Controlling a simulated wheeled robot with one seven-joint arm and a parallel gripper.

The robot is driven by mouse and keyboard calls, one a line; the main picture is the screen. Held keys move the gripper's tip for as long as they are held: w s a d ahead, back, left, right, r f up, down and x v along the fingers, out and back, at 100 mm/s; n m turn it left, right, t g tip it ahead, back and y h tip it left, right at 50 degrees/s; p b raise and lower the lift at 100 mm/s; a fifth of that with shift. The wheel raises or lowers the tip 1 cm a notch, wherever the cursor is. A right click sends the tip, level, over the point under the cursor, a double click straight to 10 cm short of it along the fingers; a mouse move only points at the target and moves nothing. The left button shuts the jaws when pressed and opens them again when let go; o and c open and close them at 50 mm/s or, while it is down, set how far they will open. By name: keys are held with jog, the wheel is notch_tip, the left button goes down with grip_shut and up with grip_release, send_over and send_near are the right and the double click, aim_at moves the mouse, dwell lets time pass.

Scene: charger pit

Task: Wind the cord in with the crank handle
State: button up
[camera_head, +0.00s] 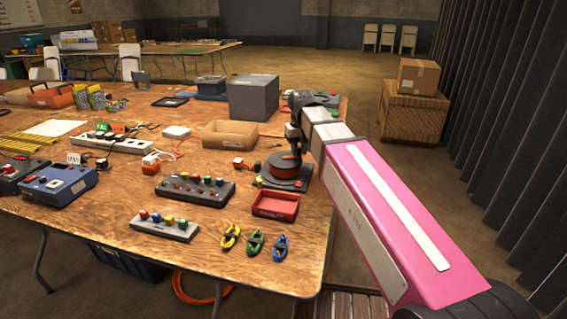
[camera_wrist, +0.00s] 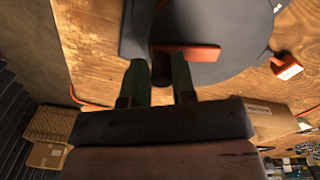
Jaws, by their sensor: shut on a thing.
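The cord reel (camera_head: 283,167) stands near the right edge of the wooden table, with orange cord wound on its dark drum. My gripper (camera_head: 293,138) is over the reel; its jaws are hard to make out there. In the wrist view, my gripper (camera_wrist: 160,70) is shut on the dark knob of the crank handle (camera_wrist: 162,66), one finger on each side. The grey reel top (camera_wrist: 228,25) and an orange bar (camera_wrist: 192,53) lie just beyond the fingers. An orange and white plug (camera_wrist: 287,66) is beside the reel. The crank's lower part is hidden.
A red tray (camera_head: 276,206) stands in front of the reel, and a cardboard tray (camera_head: 230,135) behind it to the left. A grey box (camera_head: 253,97) is farther back. A button panel (camera_head: 195,187) and several coloured clips are to the left and front.

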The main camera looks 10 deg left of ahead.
jog(key=shift+s+d, duration=0.3)
jog(key=shift+s, duration=0.3)
jog(key=shift+c, duration=0.4)
jog(key=shift+s, duration=0.1)
jog(key=shift+s+d, duration=0.2)
jog(key=shift+s, duration=0.5)
jog(key=o, duration=1.7)
jog(key=shift+a, duration=0.1)
jog(key=shift+r, duration=0.1)
jog(key=shift+r, duration=3.9)
